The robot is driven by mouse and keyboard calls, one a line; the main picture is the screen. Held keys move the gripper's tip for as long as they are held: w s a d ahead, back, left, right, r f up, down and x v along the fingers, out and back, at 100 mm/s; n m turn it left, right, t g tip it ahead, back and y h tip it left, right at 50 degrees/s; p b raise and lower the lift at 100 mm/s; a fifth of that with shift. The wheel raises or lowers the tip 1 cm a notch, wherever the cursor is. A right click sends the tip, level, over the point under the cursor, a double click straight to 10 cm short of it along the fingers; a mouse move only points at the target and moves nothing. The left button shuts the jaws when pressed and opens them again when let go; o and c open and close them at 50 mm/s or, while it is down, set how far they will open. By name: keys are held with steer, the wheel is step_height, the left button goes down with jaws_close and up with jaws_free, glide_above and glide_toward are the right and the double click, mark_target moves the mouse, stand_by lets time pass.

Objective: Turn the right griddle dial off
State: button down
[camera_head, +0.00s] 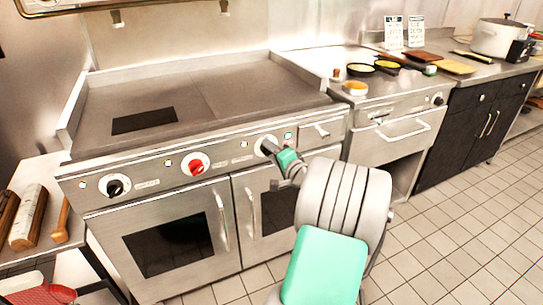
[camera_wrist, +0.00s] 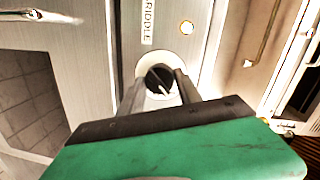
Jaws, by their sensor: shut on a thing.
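The right griddle dial (camera_wrist: 160,78) is a black knob with a white pointer mark on a round pale plate, under the "GRIDDLE" label in the wrist view. My gripper (camera_wrist: 158,88) has one finger on each side of this knob and is shut on it. In the head view, my gripper (camera_head: 270,149) reaches the right end of the griddle's front panel. There it hides most of the knob, and part of the pale dial plate (camera_head: 259,141) shows. The pointer's setting relative to off cannot be read.
A red dial (camera_head: 195,164) and a black dial (camera_head: 115,187) sit further left on the panel. Oven doors with upright handles (camera_head: 222,220) are below. The flat griddle top (camera_head: 210,90) is bare. A counter with pans (camera_head: 360,69) stands to the right.

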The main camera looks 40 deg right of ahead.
steer(key=n+b, duration=0.1)
steer(key=n, duration=0.1)
steer(key=n+b, duration=0.1)
steer(key=b, duration=0.1)
steer(key=n+h+b, duration=0.1)
steer(key=n+b, duration=0.1)
steer(key=shift+a+f+n+g, duration=0.15)
steer(key=shift+f+n+g, duration=0.1)
steer(key=shift+n+g, duration=0.05)
steer(key=shift+r+n+h+b, duration=0.1)
steer(key=shift+n+h+b, duration=0.2)
steer(key=shift+n+b, duration=1.1)
steer(key=c, duration=0.8)
jaws_free()
steer(key=shift+r, duration=0.1)
steer(key=shift+c, duration=0.2)
